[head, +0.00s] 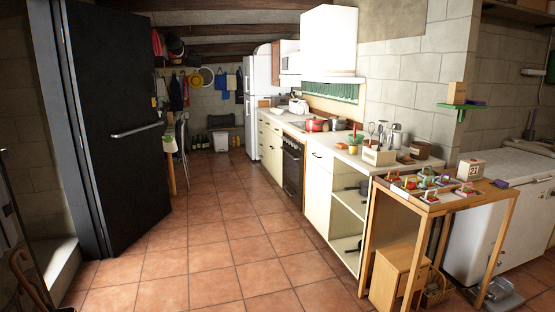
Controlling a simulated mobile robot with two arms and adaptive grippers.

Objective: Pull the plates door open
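No label or plates mark out a plates door, so I cannot tell which door it is. Cream kitchen cabinets (318,190) run along the right wall, and the closed front beside the open shelves has a small dark handle near its top. Open shelves (347,215) at the near end hold dark pots. A large dark door (115,120) with a long metal bar handle (137,130) stands ajar at the left. Neither of my grippers is in view.
A wooden table (433,206) with small colourful items stands at the right front, with a small wooden cabinet (398,275) below. A dark oven (292,167) sits in the counter row. A white fridge (262,100) stands farther back. The tiled floor (215,240) is clear.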

